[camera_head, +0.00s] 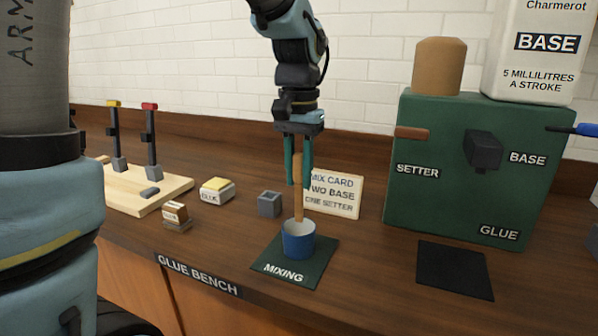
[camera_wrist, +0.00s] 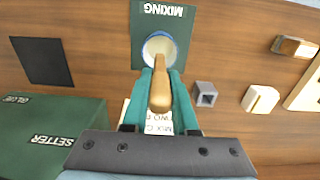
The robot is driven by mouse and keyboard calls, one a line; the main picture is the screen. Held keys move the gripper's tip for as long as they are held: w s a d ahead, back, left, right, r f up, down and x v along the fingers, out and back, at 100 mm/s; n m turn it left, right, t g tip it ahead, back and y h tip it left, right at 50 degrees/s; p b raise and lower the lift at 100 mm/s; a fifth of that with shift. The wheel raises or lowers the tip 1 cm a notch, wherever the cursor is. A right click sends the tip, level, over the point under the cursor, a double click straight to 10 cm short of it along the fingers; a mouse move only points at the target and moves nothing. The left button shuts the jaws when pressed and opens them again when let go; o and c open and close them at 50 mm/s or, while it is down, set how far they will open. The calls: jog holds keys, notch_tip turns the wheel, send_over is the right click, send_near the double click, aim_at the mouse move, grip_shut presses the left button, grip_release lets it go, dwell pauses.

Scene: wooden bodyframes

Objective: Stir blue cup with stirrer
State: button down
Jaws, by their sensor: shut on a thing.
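The blue cup (camera_head: 298,243) stands upright on the dark green mixing mat (camera_head: 270,270) in the head view. It also shows in the wrist view (camera_wrist: 158,40), with a pale inside. My gripper (camera_head: 298,183) is above the cup, its green fingers shut on the wooden stirrer (camera_head: 298,205). The stirrer is nearly upright, and its lower end is inside the cup's mouth. In the wrist view the stirrer (camera_wrist: 160,88) lies between the fingers. The stirrer's lower tip is hidden by the cup wall, so I cannot tell whether it touches the bottom.
A mix card (camera_head: 335,194) stands behind the cup. A small grey hollow block (camera_head: 269,204) is left of it. The green glue dispenser (camera_head: 430,200) and a black mat (camera_head: 455,270) are at right. A wooden board (camera_head: 150,200) with upright levers is at left.

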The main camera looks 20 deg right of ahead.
jog(key=b, duration=0.3)
send_over(299, 238)
jog(key=w+d, duration=0.1)
jog(key=w, duration=0.2)
jog(key=shift+w+f, duration=0.15)
jog(key=shift+f, duration=2.85)
jog(key=shift+w, duration=0.1)
